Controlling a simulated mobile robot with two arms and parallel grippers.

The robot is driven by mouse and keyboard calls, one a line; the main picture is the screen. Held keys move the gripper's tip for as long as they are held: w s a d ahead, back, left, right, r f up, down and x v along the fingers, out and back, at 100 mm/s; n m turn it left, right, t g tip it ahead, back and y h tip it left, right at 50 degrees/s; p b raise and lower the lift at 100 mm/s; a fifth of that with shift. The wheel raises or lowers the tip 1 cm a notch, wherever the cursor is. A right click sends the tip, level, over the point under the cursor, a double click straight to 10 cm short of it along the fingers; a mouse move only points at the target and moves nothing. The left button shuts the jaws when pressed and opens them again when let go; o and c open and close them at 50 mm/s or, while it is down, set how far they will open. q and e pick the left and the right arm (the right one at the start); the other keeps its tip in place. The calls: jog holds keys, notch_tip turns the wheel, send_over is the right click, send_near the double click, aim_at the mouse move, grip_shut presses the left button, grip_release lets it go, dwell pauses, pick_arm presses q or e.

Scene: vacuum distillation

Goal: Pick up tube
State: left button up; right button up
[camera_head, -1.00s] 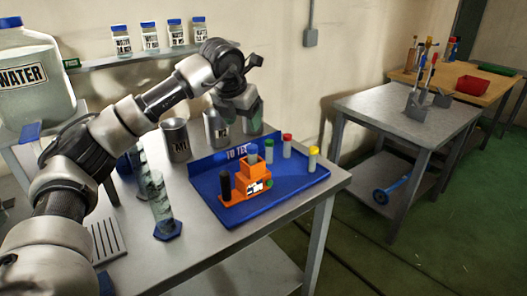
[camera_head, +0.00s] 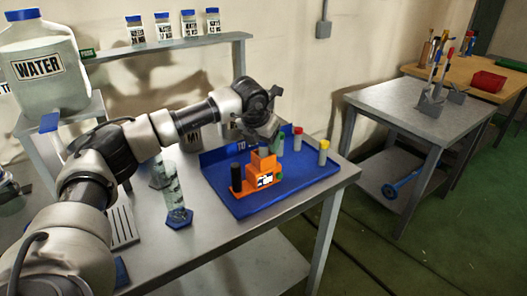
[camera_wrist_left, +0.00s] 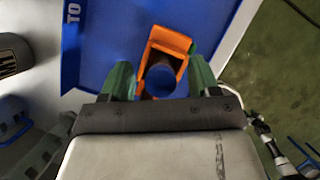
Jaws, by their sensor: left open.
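A tube with a blue top (camera_wrist_left: 160,80) stands in an orange holder (camera_wrist_left: 170,45) in the left wrist view. In the head view the orange holder (camera_head: 262,172) sits on a blue tray (camera_head: 240,207), and my gripper hides the blue-topped tube. My left gripper (camera_head: 265,140) is above the holder. In the wrist view its green fingers (camera_wrist_left: 159,75) are open, one on each side of the tube top. I cannot tell whether they touch it.
A red-capped tube (camera_head: 298,139) and a yellow-capped tube (camera_head: 323,152) stand behind and right of the holder. A black cylinder (camera_head: 236,177) is at its left. A glass cylinder (camera_head: 175,195) with a blue base stands left of the tray. A water jug (camera_head: 38,65) is at the far left.

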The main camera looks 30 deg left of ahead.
pick_arm(q)
jog(key=shift+c, duration=0.3)
jog(key=c, duration=0.9)
jog(key=shift+c, duration=0.2)
jog(key=shift+r, duration=0.2)
